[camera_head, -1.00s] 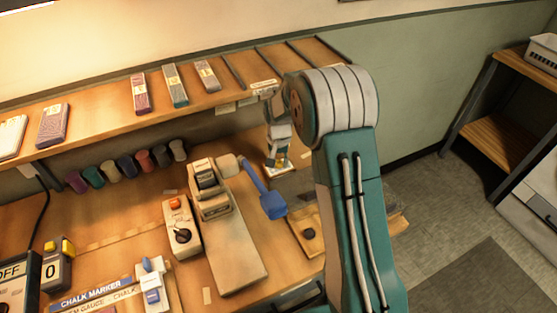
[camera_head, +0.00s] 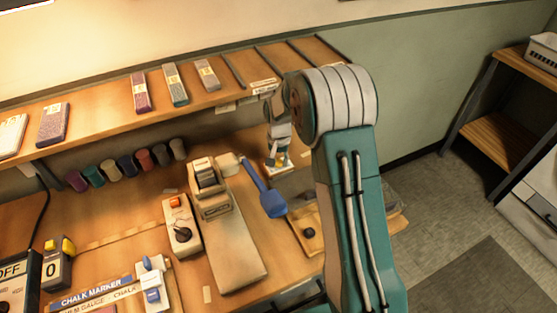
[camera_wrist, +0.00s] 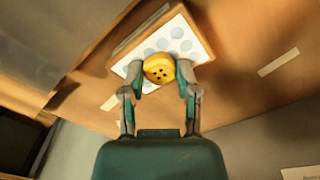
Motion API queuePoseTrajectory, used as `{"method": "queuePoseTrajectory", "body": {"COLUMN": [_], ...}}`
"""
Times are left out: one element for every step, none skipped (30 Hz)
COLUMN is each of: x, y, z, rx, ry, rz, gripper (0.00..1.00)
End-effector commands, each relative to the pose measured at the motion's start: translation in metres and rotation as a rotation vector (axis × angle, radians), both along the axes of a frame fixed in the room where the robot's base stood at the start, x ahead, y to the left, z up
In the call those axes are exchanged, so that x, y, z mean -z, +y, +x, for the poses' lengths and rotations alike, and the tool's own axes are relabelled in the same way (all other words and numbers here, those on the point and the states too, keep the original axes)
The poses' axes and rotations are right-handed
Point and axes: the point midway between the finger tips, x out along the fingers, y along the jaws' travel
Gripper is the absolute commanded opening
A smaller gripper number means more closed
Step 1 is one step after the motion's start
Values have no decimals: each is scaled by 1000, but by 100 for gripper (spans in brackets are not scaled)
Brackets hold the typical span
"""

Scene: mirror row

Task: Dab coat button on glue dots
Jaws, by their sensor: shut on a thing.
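A wooden tray (camera_head: 312,243) with a small dark piece is in front.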

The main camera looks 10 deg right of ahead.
Motion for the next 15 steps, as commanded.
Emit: {"method": "queuePoseTrajectory", "body": {"x": [3, 3, 3, 3, 3, 2, 0, -2, -5, -7, -9, -12, -14, -17, -20], "y": [0, 0, 0, 0, 0, 0, 0, 0, 0, 0, 0, 0, 0, 0, 0], "z": [-1, -1, -1, -1, -2, -1, -1, -1, -1, -1, -1, -1, -1, -1, -1], "rx": [0, 0, 0, 0, 0, 0, 0, 0, 0, 0, 0, 0, 0, 0, 0], "ry": [4, 4, 5, 5, 5, 5, 4, 4, 3, 2, 2, 2, 2, 2, 2], "rz": [0, 0, 0, 0, 0, 0, 0, 0, 0, 0, 0, 0, 0, 0, 0], "gripper": [0, 0, 0, 0, 0, 0, 0, 0, 0, 0, 0, 0, 0, 0, 0]}}
